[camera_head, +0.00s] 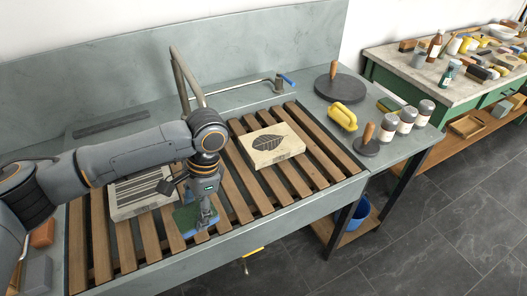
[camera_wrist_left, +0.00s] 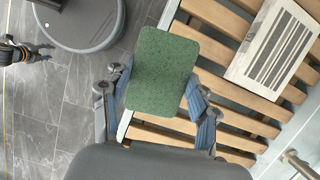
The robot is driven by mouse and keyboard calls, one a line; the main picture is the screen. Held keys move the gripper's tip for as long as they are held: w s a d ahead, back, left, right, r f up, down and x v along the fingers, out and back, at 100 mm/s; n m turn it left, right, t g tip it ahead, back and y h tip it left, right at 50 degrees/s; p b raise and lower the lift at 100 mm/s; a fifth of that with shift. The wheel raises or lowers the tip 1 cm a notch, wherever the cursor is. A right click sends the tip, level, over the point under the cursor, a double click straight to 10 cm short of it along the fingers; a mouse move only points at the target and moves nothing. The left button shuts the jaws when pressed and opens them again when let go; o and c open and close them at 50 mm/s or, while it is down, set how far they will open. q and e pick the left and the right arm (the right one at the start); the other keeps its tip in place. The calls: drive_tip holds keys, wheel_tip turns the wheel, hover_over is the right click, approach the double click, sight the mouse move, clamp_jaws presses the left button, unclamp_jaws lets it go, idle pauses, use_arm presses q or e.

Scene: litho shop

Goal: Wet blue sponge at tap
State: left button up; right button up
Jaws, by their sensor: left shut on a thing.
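My left gripper (camera_head: 205,215) is over the front part of the slatted sink and is shut on the sponge (camera_head: 187,220). In the wrist view the sponge (camera_wrist_left: 162,75) shows a green face, between the two fingers of the gripper (camera_wrist_left: 158,110); a blue side shows in the head view. The tap is a grey bent pipe (camera_head: 186,75) at the back of the sink, with a blue lever (camera_head: 289,80) to its right. The sponge is well in front of the tap, apart from it. A dark jointed part at the wrist view's left edge looks like my right gripper (camera_wrist_left: 22,53).
A striped stone (camera_head: 128,205) and a leaf-pattern stone (camera_head: 270,146) lie on the wooden slats (camera_head: 318,172). A blue bucket (camera_head: 359,212) is below.

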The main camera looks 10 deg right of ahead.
use_arm(q)
drive_tip(key=w+d+r+m+t+h+p, duration=0.1)
drive_tip(key=w+d+r+m+t+p, duration=0.2)
drive_tip(key=d+m, duration=0.6)
drive_tip(key=w+d+r+m+t+h+p, duration=0.1)
drive_tip(key=w+d+r+m+t+p, duration=0.15)
drive_tip(key=d+m+p, duration=0.45)
drive_tip(key=w+a+f+m+b, duration=0.2)
drive_tip(key=w+a+b, duration=0.4)
drive_tip(key=w+a, duration=0.3)
drive_tip(key=shift+w+a+m+g, duration=0.15)
drive_tip(key=shift+a+m+g, duration=0.3)
drive_tip(key=shift+a+m, duration=0.3)
drive_tip(key=s+d+p, duration=0.3)
drive_tip(key=s+d, duration=0.1)
drive_tip(key=d, duration=0.2)
drive_tip(key=shift+s+d, duration=0.2)
drive_tip(key=shift+s, duration=0.2)
idle(1.3)
